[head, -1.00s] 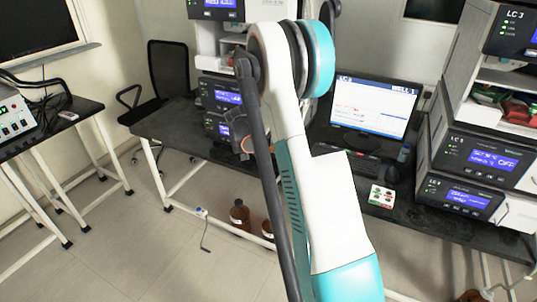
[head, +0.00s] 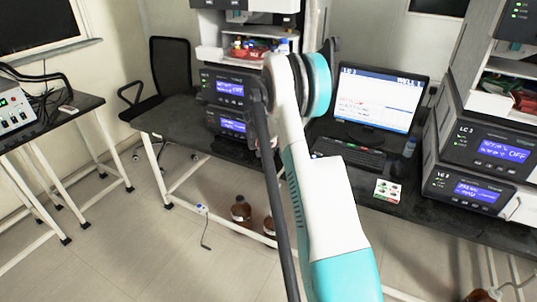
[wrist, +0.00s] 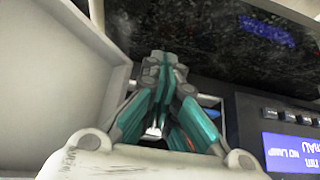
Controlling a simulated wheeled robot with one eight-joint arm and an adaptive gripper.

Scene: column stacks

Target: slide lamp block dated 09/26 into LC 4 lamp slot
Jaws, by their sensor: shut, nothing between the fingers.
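My gripper (wrist: 165,60) shows in the wrist view with its teal fingers together and nothing visible between the tips. In that view an instrument front with a blue display (wrist: 291,151) is at the lower right, its text upside down and reading "NO LAMP". A pale panel (wrist: 65,75) stands at the left of the gripper. I cannot make out a lamp block with the date 09/26, nor any LC 4 label. In the head view my arm hides my gripper and part of the left instrument stack (head: 222,88).
A dark bench (head: 175,122) carries a monitor (head: 378,100), a keyboard (head: 350,152) and a right stack (head: 490,150) labelled LC 3. A shelf with bottles (head: 258,45) is above the left stack. Brown bottles (head: 241,211) and a chair (head: 172,70) are on the floor.

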